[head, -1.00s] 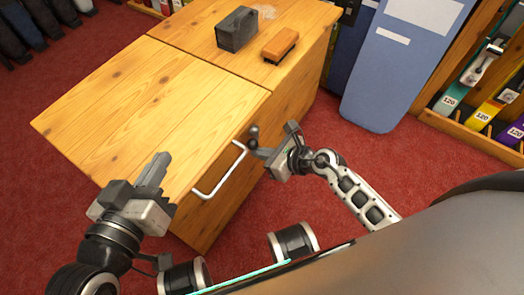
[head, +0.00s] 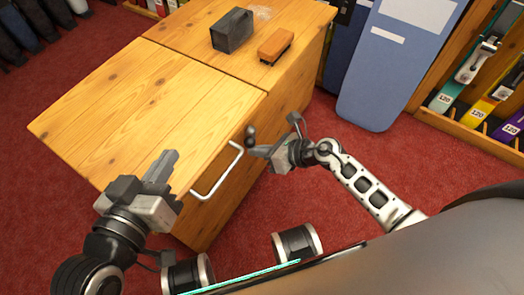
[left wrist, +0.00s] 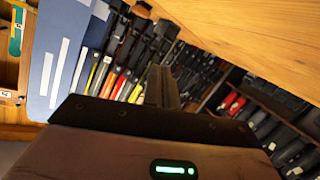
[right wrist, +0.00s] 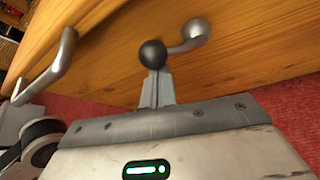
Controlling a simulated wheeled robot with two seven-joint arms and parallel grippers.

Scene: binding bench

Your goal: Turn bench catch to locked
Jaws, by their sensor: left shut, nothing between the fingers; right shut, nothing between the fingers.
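The bench catch (head: 250,132) is on the front face of the wooden bench, just right of the white handle. In the right wrist view it shows a dark ball knob (right wrist: 152,54) joined by a short metal arm to a rounded grey end (right wrist: 195,28). The arm slopes down to the left from the grey end to the knob. My right gripper (head: 259,151) is shut and empty, its fingertips (right wrist: 157,76) right at the knob. I cannot tell whether they touch. My left gripper (head: 170,158) is shut and empty, beside the bench's front edge, away from the catch.
The wooden bench (head: 130,100) has a clear near top. A dark grey block (head: 232,30) and an orange-brown block (head: 276,45) lie on its far part. The white handle (head: 222,176) juts out close to the catch. A blue panel (head: 390,70) stands behind, on red carpet.

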